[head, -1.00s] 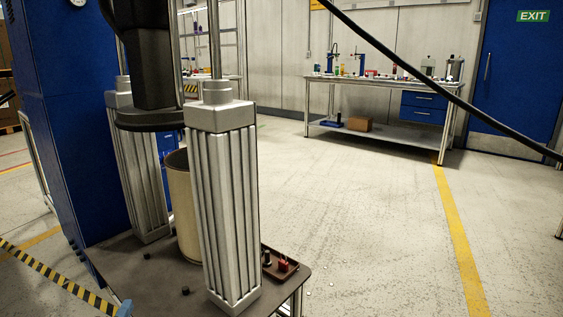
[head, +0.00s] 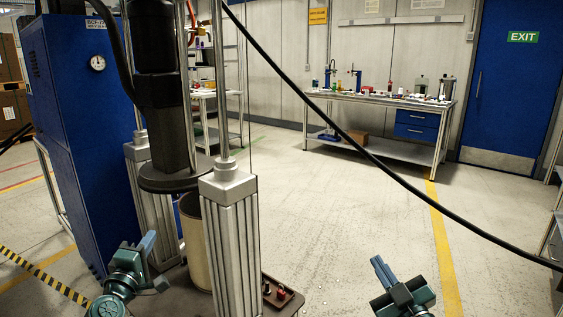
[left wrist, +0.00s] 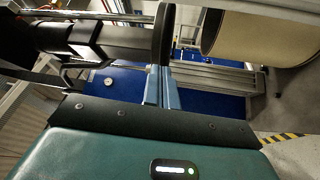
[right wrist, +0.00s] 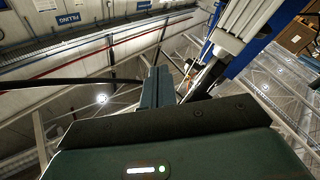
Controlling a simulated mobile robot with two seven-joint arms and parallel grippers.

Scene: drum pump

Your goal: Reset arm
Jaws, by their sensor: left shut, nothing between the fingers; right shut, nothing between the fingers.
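My left gripper (head: 146,246) is shut and empty, raised in front of the drum pump's left side. Its closed blue fingers (left wrist: 160,88) also show in the left wrist view, with nothing between them. My right gripper (head: 381,268) is shut and empty over open floor at the lower right. Its closed fingers (right wrist: 158,88) point up in the right wrist view. The drum pump has a black pump body (head: 157,90) with a round dark plate (head: 178,175), above a beige drum (head: 194,240). Silvery columns (head: 230,240) stand on either side.
A blue cabinet (head: 75,130) stands at the left. A small red-brown tray (head: 288,300) lies right of the front column. A black hose (head: 385,170) crosses the view diagonally. A workbench (head: 385,98) stands at the back. The floor (head: 330,215) between is clear.

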